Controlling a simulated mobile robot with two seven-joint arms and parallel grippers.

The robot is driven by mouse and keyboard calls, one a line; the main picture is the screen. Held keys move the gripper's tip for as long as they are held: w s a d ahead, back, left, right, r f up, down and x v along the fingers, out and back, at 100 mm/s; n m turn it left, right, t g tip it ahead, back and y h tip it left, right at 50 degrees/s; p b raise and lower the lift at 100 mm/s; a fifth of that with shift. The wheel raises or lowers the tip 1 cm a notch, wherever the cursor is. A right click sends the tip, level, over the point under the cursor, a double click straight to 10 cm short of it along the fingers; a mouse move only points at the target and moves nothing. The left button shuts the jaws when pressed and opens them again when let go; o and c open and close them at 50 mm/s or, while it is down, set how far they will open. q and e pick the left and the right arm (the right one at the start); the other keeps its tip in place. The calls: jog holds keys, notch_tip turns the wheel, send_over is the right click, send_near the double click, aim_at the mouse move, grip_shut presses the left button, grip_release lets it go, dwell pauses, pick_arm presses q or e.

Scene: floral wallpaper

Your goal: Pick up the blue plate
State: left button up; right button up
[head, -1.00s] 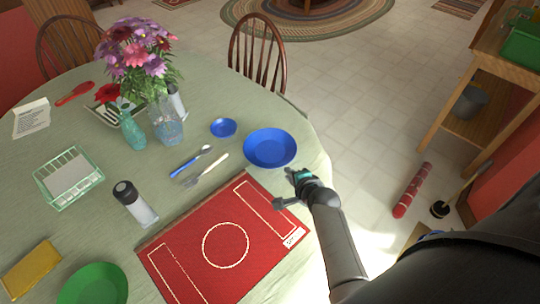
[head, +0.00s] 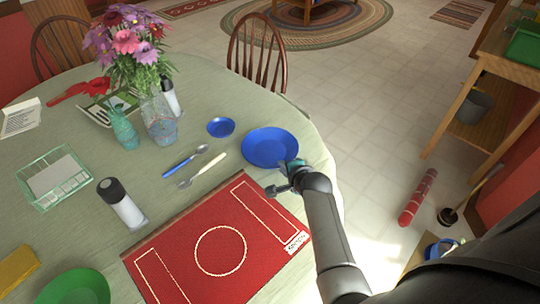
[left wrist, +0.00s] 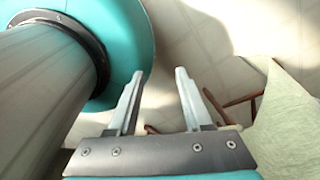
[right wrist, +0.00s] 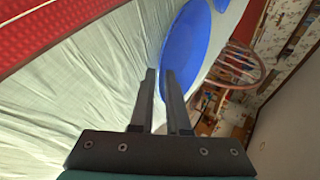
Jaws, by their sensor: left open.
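The blue plate (head: 268,145) lies on the table near its right edge in the head view. It also shows in the right wrist view (right wrist: 187,38), just beyond the fingertips. My right gripper (head: 288,170) is at the plate's front right rim. In the right wrist view its fingers (right wrist: 159,72) stand a narrow gap apart, with part of the plate's edge between them. Whether they touch or grip the rim I cannot tell. My left gripper (left wrist: 159,72) is open and empty beside the table, and is not seen in the head view.
A small blue dish (head: 221,127), a spoon (head: 186,160) and a fork (head: 202,170) lie left of the plate. A red placemat (head: 220,250) lies in front. A flower vase (head: 159,120) and shaker (head: 122,203) stand further left. A wooden chair (head: 257,50) is behind.

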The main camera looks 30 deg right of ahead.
jog(key=shift+b+x, duration=1)
jog(key=shift+x, duration=0.1)
grip_shut()
dwell(0.7)
jog(key=shift+r, duration=0.1)
